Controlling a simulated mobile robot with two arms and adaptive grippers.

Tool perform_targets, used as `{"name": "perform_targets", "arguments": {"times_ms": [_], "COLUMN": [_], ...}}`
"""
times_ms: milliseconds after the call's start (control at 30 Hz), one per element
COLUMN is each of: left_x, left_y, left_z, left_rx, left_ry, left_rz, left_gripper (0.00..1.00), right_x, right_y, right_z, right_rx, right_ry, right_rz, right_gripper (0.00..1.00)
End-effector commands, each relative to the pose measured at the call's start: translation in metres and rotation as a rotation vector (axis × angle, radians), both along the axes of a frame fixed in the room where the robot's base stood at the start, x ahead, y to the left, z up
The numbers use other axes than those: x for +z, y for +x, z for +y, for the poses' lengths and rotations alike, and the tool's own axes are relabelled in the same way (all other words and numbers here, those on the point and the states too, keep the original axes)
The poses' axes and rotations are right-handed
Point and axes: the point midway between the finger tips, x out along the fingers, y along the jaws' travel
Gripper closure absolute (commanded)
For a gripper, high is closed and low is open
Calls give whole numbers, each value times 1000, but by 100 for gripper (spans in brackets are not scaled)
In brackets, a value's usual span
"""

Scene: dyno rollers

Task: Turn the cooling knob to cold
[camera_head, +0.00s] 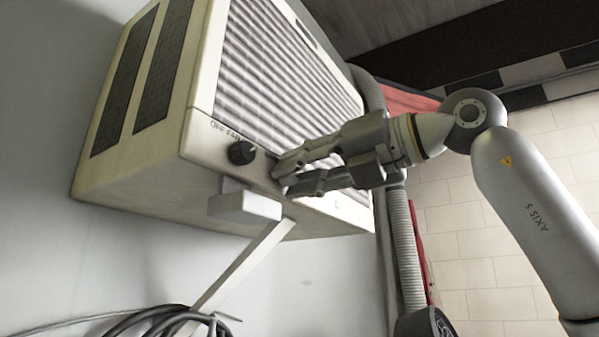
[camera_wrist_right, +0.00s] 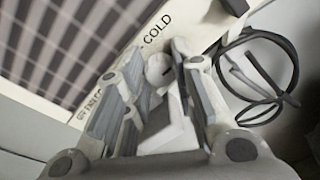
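The cooling knob is mostly hidden behind my right gripper (camera_head: 281,179) in the head view. A small pale round part (camera_wrist_right: 159,69) shows between the fingertips in the wrist view; I cannot tell whether it is the knob's face. The word COLD (camera_wrist_right: 173,27) is printed on the panel beside it. My right gripper (camera_wrist_right: 163,62) has its two fingers apart, with the tips at the panel's lower front. Contact with the knob cannot be made out. My left gripper is not in view.
The cream air conditioner (camera_head: 150,180) is on the wall. A black knob (camera_head: 241,152) marked OFF and FAN sits left of my gripper. A pale box (camera_head: 245,207) and a slanted bracket (camera_head: 240,266) are below. Cables (camera_head: 165,322) hang lower left; a ribbed hose (camera_head: 405,250) runs at right.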

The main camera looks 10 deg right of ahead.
Motion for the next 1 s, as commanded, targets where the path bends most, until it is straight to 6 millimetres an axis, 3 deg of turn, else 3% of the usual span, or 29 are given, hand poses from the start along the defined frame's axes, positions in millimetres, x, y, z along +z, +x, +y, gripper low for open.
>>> {"name": "perform_targets", "arguments": {"times_ms": [133, 533, 1000], "left_x": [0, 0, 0], "left_y": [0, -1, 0], "left_z": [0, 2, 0], "left_rx": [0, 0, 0], "left_ry": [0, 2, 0], "left_rz": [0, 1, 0], "left_gripper": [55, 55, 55], "right_x": [0, 1, 6], "right_y": [0, -5, -69], "right_z": [0, -5, -69], "right_rx": [0, -1, -2], "right_ry": [0, 0, 1], "right_rz": [0, -1, -3], "right_gripper": [54, 54, 54]}}
